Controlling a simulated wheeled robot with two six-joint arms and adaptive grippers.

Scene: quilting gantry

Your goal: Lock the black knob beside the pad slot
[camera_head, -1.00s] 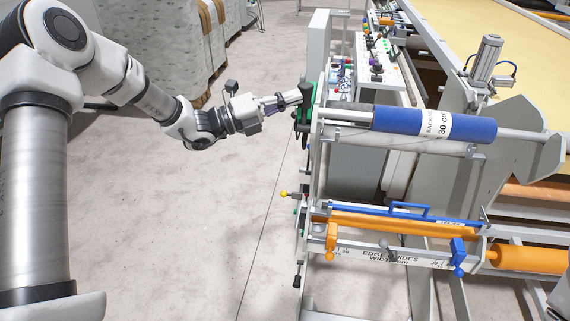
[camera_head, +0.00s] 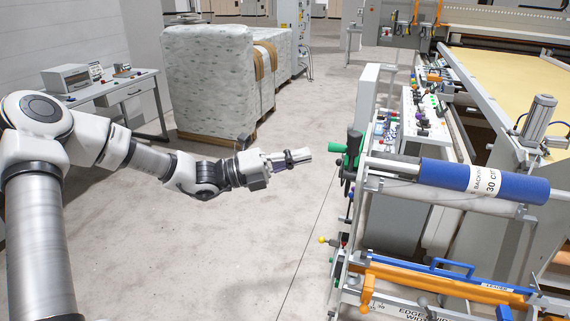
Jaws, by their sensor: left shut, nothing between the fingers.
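A black upright knob or handle (camera_head: 354,143) with green parts (camera_head: 338,148) around it sits at the left end of the blue roll's (camera_head: 480,181) bar on the grey frame. The roll is labelled with "30 cm". I cannot make out which opening is the pad slot, nor whether the knob is locked. My left gripper (camera_head: 303,155) is shut and empty. It points right, a short gap left of the green part, not touching it. My right gripper is not in view.
Below the roll are an orange bar (camera_head: 425,282) and a blue handle (camera_head: 452,264), with a yellow-tipped knob (camera_head: 322,240) at the left. A panel (camera_head: 425,118) with several small knobs stands behind. Wrapped stacks (camera_head: 212,80) stand at the back; the floor (camera_head: 200,250) left of the frame is clear.

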